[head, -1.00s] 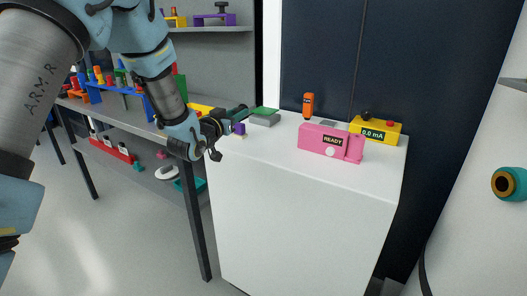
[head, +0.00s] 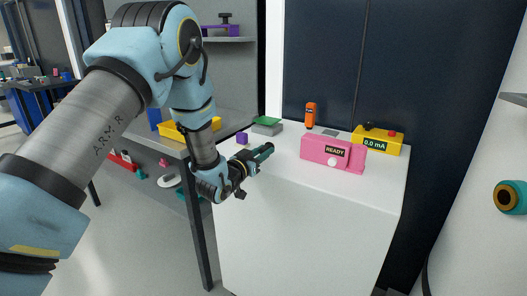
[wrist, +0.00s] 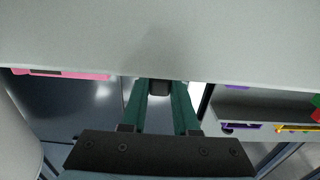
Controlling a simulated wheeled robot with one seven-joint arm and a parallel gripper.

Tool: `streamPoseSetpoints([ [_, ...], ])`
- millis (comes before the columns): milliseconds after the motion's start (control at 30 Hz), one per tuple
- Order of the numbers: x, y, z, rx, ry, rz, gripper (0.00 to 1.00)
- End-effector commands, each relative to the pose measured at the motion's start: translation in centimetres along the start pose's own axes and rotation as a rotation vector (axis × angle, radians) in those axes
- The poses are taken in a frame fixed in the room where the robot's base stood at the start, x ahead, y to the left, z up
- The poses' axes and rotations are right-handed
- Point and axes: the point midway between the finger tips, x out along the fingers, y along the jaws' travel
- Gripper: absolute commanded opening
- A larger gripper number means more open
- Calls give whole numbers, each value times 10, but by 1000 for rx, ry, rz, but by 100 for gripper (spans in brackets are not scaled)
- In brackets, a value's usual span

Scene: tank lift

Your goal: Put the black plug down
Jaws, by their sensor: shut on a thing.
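The black plug (wrist: 159,88) shows in the wrist view as a small dark block between the tips of my two green fingers. My gripper (wrist: 160,95) is shut on it. In the head view my gripper (head: 266,151) is over the near left part of the white cabinet top (head: 290,175), pointing right, left of the pink READY box (head: 332,153). The plug cannot be made out there. In the wrist view the pale cabinet surface (wrist: 160,40) fills the upper part, close to the plug; I cannot tell whether they touch.
A purple block (head: 241,138) and a grey block with a green top (head: 267,126) stand behind my gripper. An orange device (head: 310,115) and a yellow meter reading 0.0 mA (head: 377,139) stand at the back. The front of the cabinet top is clear.

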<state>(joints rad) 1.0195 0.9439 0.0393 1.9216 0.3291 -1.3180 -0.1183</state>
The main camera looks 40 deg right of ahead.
Motion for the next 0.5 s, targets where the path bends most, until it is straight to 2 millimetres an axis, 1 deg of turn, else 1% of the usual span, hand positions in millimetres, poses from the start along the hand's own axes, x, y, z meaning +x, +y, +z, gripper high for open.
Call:
streamPoseSetpoints([
  [267,0,0,2,0,2,-1,0],
  [500,0,0,9,0,1,-1,0],
])
